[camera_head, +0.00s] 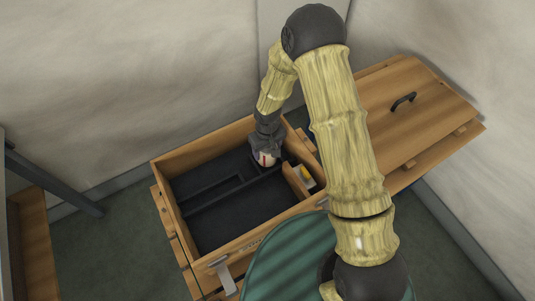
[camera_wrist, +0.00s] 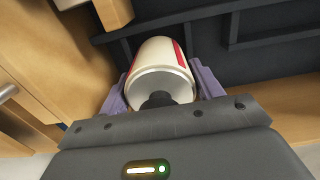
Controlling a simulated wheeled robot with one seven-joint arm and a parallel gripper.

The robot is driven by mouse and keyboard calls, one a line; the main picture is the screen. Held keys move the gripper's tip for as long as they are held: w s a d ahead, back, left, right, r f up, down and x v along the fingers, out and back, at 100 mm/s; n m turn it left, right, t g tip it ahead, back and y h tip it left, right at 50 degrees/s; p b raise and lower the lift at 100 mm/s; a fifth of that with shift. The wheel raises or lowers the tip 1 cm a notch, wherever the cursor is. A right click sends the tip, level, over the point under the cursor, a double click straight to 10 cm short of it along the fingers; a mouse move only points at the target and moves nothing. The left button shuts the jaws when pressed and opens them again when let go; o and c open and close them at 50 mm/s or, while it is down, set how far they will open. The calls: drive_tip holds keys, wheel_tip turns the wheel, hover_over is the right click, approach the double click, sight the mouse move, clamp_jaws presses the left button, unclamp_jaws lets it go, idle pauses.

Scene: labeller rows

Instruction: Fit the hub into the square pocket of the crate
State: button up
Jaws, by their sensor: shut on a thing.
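A white cylinder with a red band and a grey end (camera_wrist: 158,62), which I take to be the hub, sits between the purple fingers of my gripper (camera_wrist: 160,86). My gripper is shut on it. In the head view the hub (camera_head: 264,159) shows just below my gripper (camera_head: 267,148), over the far part of the wooden crate (camera_head: 210,149). The crate has a dark floor with dividers. I cannot tell which compartment is the square pocket, nor whether the hub touches the floor. My gripper hides part of the far compartment.
A yellow and white item (camera_head: 305,173) lies in a small wooden-walled compartment at the crate's right. A wooden lid with a black handle (camera_head: 404,102) lies to the right. A green round surface (camera_head: 285,262) is in front. The crate's near compartment floor (camera_head: 243,215) is bare.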

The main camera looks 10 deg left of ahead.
drive_tip(key=shift+f, duration=1.8)
drive_tip(key=shift+f, duration=0.2)
drive_tip(key=o, duration=1.1)
drive_tip(key=shift+r, duration=0.1)
wheel_tip(320, 180, up, 12)
drive_tip(key=shift+r, duration=0.1)
